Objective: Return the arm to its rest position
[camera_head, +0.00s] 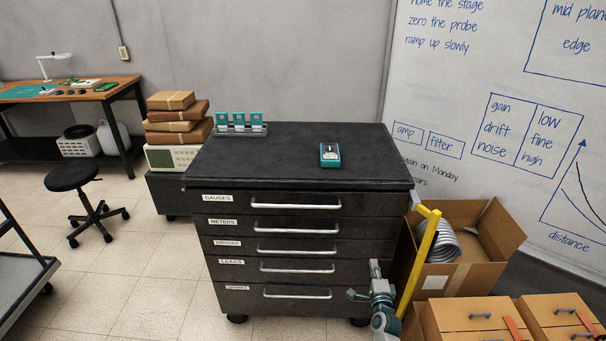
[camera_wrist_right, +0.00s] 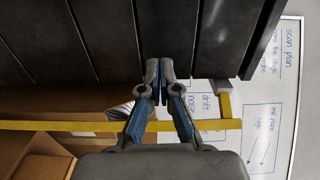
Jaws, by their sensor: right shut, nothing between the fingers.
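My right gripper (camera_head: 352,294) is low in front of the black drawer cabinet (camera_head: 290,225), near its lower right corner in the head view. In the right wrist view my right gripper (camera_wrist_right: 153,70) has its fingertips together, with nothing between them. The cabinet's drawer fronts (camera_wrist_right: 110,35) fill the upper part of that view, beyond the fingertips. I cannot tell whether the gripper touches them. My left gripper is not in view.
A yellow bar (camera_head: 420,262) stands upright close to my right arm. Cardboard boxes (camera_head: 472,315) are at the right, one holding a grey coil (camera_head: 446,242). A teal meter (camera_head: 330,155) lies on the cabinet top. Open floor (camera_head: 150,270) is at the left.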

